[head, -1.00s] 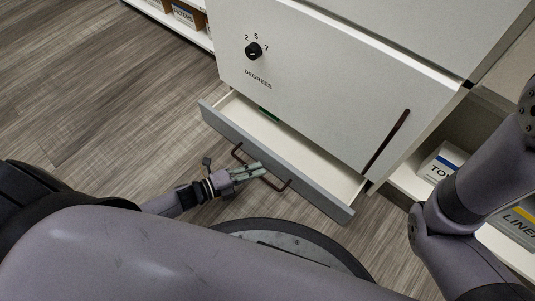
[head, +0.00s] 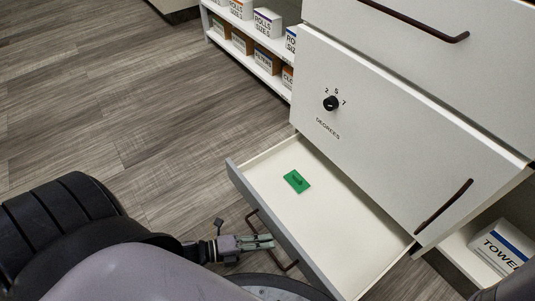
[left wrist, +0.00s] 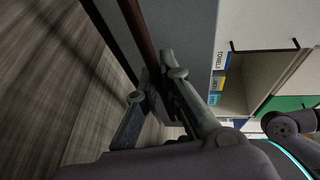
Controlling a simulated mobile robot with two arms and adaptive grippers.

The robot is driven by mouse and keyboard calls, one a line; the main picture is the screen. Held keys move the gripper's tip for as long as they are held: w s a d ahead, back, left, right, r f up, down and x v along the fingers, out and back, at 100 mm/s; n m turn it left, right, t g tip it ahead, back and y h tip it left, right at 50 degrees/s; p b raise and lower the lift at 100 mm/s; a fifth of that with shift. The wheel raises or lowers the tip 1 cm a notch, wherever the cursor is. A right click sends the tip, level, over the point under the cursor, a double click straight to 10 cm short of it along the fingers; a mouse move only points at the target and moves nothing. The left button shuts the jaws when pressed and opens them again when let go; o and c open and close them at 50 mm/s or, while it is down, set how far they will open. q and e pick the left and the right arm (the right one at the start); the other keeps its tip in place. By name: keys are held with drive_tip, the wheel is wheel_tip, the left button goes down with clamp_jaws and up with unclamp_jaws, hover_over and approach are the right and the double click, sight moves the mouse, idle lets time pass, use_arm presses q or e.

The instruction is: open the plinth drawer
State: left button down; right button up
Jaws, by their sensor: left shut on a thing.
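The plinth drawer (head: 365,223) is at the bottom of the white cabinet and is pulled well out, with its white inside showing. A green flat item (head: 296,181) lies in it towards the back left. The dark bar handle (head: 288,266) is on the drawer's grey front. My left gripper (head: 268,242) is shut on the handle in the head view. In the left wrist view the brown handle bar (left wrist: 139,35) runs between the fingers of my left gripper (left wrist: 150,98). My right gripper is not in view.
A cabinet door (head: 400,140) with a dial (head: 331,103) and a bar handle (head: 443,207) is above the drawer. Shelves with labelled boxes (head: 268,22) stand at the back. A towel box (head: 502,246) is at the right. The wood floor (head: 120,110) at left is clear.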

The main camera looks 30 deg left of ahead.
use_arm(q)
drive_tip(key=shift+a+f, duration=0.1)
drive_tip(key=c, duration=1.7)
unclamp_jaws()
drive_tip(key=v, duration=1.2)
